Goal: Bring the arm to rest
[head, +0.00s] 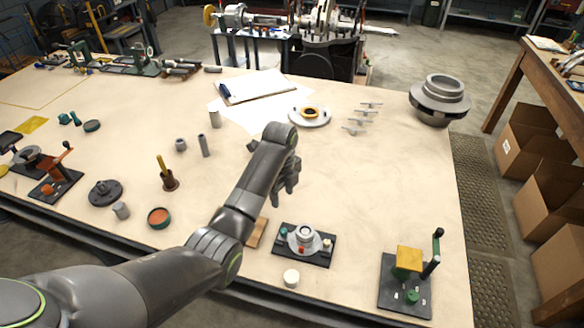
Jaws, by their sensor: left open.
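My left arm (175,285) reaches in from the lower left and stretches over the work table (400,190). My left gripper (285,188) is over the middle of the table, seen partly from behind the wrist. Its dark fingers are apart and nothing shows between them. A black plate (328,258) with a round grey metal part (304,236) on it lies just below the gripper in the picture, clear of the fingers. My right gripper is not in the picture.
A black fixture with a yellow block (409,259) stands at the front right. A large grey casing (440,98) stands at the right edge. A white round dish (325,117) and several small brackets (356,130) lie farther back. Small parts crowd the left; the right middle is clear.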

